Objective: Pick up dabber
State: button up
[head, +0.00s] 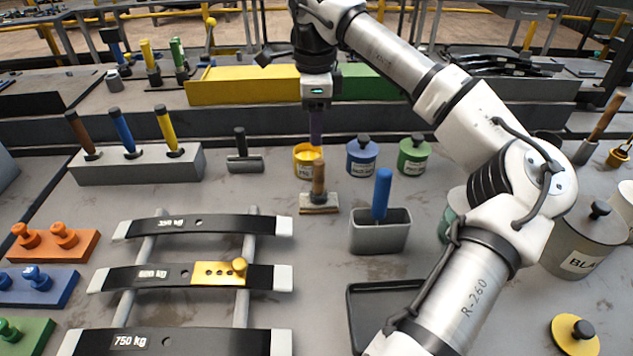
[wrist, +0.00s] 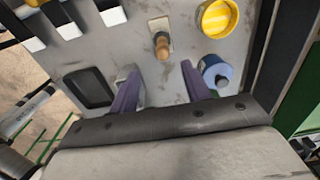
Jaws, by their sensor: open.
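The item that looks like the dabber (head: 319,181) has a brown wooden handle standing upright on a pale, flat rectangular head on the grey bench. It also shows in the wrist view (wrist: 161,46), just beyond the fingertips and between their lines. My gripper (head: 317,143) has purple fingers and hangs pointing down, above and behind the dabber in the head view, by the open yellow pot (head: 300,166). The wrist view shows the fingers (wrist: 160,70) spread apart with nothing between them. The gripper and dabber do not appear to touch.
A grey container (head: 379,238) with a blue handle stands right of the dabber. A black roller-like tool (head: 244,162) stands left. Labelled spring bars (head: 200,226) lie in front.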

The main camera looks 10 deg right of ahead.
aim_at(319, 161)
notch_tip(319, 161, down, 6)
jog(key=shift+f+p, duration=0.25)
jog(key=shift+p, duration=0.25)
jog(key=shift+w+d+f+p, duration=0.15)
jog(key=shift+f+p, duration=0.45)
jog(key=shift+f, duration=0.75)
jog(key=shift+s+d+f+p, duration=0.1)
jog(key=shift+d+f+p, duration=0.3)
jog(key=shift+f, duration=0.95)
jog(key=shift+a, duration=0.15)
jog(key=shift+c, duration=0.5)
grip_shut()
